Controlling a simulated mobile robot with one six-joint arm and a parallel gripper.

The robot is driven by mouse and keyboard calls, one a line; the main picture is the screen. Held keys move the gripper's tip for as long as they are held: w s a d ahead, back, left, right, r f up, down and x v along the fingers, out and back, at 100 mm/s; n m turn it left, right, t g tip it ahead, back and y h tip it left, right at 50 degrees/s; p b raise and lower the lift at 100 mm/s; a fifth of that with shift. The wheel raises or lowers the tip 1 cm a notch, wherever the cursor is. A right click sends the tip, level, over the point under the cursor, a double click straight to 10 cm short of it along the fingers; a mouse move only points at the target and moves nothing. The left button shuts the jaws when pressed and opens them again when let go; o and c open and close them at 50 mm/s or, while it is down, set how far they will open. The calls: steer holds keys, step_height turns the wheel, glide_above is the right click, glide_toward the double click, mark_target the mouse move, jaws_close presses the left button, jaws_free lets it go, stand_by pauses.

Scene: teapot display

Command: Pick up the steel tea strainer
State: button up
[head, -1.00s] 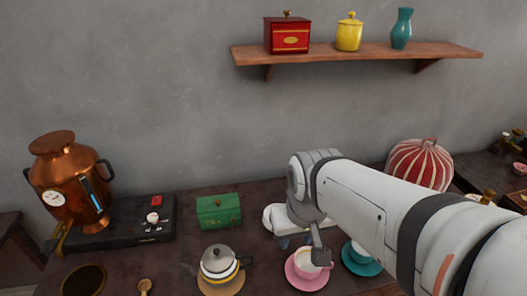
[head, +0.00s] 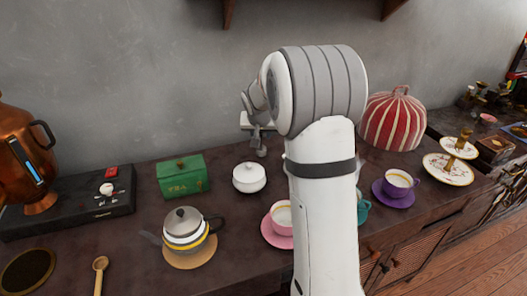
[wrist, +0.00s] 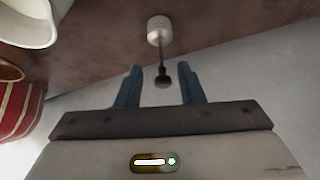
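In the wrist view a small pale metallic cup (wrist: 160,28) with a thin stem and dark rounded end stands on the table near the wall. It looks like the steel tea strainer, though its details are too small to be sure. My gripper (wrist: 159,88) is open, its two blue fingers apart. The dark end shows between the fingertips in the picture; I see no contact. In the head view my gripper (head: 258,135) shows partly beside my arm, near the wall. I cannot make out the strainer there; my arm may hide it.
A purple-saucered cup (head: 398,184) and striped cozy (head: 393,122) stand right.

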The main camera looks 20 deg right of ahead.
mark_target(261, 147)
steer(key=x, duration=0.7)
steer(key=shift+w, duration=0.3)
jaws_close()
